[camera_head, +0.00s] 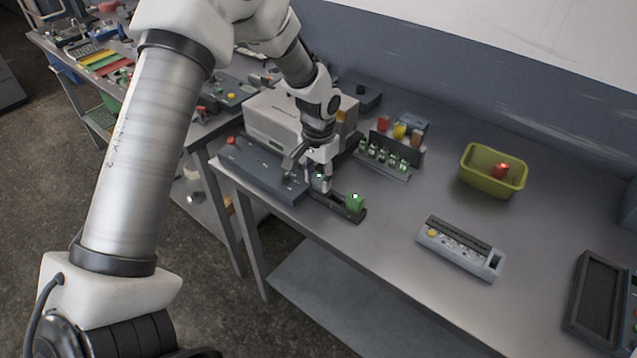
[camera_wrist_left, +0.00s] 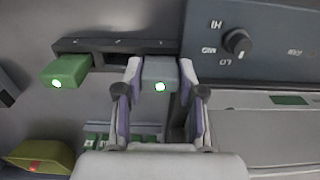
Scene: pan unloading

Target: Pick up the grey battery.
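The grey battery (camera_head: 321,185) is partly hidden by the fingers there, at the holder's left end. I cannot tell whether it is clear of the holder. My right gripper is not in view.
A green battery (camera_head: 355,203) stands at the holder's right end. A dark control box with a knob (camera_head: 262,171) is close on the left. A rack of small cells (camera_head: 386,158), a yellow-green bin (camera_head: 493,172) and a grey tray (camera_head: 460,248) lie right. The table's front middle is clear.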

